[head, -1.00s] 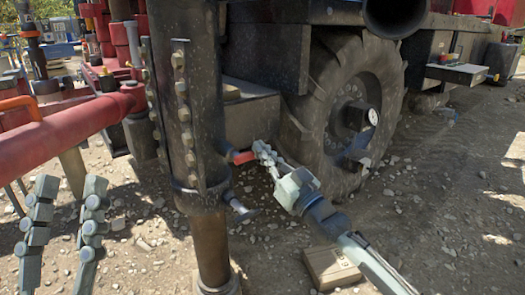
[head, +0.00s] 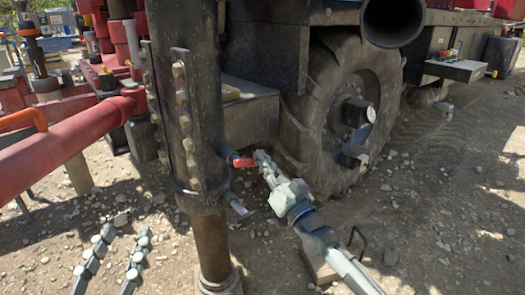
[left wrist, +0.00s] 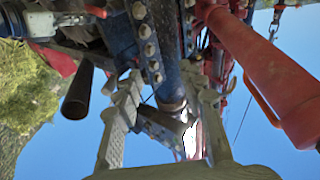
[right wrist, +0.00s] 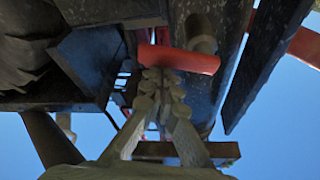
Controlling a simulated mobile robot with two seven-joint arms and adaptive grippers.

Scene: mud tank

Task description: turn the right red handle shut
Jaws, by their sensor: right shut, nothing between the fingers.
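The red handle (head: 243,162) sticks out to the right from the black vertical column (head: 183,110). In the right wrist view the red handle (right wrist: 179,60) lies crosswise just beyond my right fingertips. My right gripper (head: 259,156) is shut and empty, its tips beside the handle's free end; I cannot tell whether they touch it. It also shows in the right wrist view (right wrist: 158,78). My left gripper (head: 124,236) is open and empty at the lower left, away from the handle; its two fingers show apart in the left wrist view (left wrist: 166,88).
A grey metal stub (head: 242,209) projects from the column below the handle. A large tyre (head: 345,105) stands close behind my right arm. A red pipe (head: 65,137) runs along the left. A tan block (head: 318,267) lies under my right arm.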

